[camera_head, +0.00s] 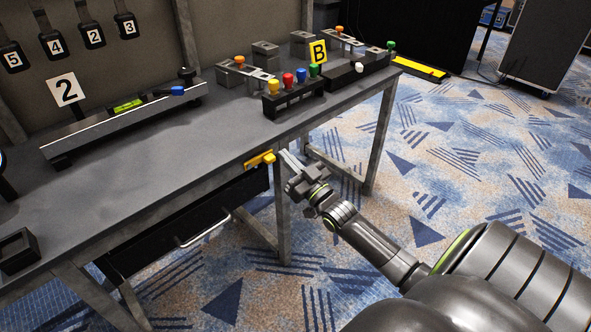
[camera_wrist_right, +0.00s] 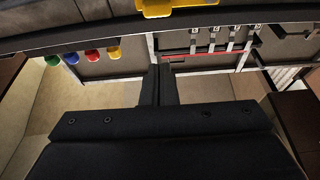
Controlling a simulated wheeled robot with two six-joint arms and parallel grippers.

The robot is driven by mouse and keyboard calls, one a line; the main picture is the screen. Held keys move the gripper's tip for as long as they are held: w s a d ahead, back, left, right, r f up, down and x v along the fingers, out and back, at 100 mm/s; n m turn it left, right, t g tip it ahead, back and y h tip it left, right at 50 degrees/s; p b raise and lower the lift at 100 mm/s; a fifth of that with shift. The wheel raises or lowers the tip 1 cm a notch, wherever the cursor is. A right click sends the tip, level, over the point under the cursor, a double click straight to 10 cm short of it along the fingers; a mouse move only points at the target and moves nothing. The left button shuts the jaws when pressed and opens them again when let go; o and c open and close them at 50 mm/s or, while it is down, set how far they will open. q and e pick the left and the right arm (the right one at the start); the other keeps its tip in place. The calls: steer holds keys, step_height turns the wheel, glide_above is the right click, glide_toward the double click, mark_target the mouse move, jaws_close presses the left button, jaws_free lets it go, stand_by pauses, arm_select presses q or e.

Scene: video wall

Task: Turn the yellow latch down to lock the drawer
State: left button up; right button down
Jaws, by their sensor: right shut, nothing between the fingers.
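The yellow latch (camera_head: 260,159) sits at the table's front edge, just above the right end of the black drawer (camera_head: 165,237). It looks roughly level, lying along the edge. The drawer front has a silver bar handle (camera_head: 204,230) and hangs under the tabletop. My right gripper (camera_head: 288,160) is shut and empty, close to the right of the latch in the head view; I cannot tell if it touches. In the right wrist view, the shut fingers (camera_wrist_right: 160,84) point up toward the yellow latch (camera_wrist_right: 178,8), which is cut off at the top edge. My left gripper is not seen.
The grey tabletop (camera_head: 130,185) holds a block with coloured knobs (camera_head: 293,99), a rail with a level (camera_head: 125,118) and an open black box (camera_head: 18,250). A metal table leg (camera_head: 283,225) stands below the latch.

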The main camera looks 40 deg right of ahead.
mark_target(261, 162)
steer(key=w, duration=0.1)
steer(key=w+f+b, duration=0.1)
steer(key=w, duration=0.2)
steer(key=shift+w+a+f+b, duration=0.2)
steer(key=shift+f+b, duration=0.05)
steer(key=shift+b, duration=0.15)
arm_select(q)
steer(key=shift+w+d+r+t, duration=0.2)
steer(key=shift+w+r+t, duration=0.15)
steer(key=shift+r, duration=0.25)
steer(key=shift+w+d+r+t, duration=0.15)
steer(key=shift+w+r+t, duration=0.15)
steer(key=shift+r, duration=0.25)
arm_select(e)
steer(key=shift+f, duration=0.5)
steer(key=shift+d, duration=0.1)
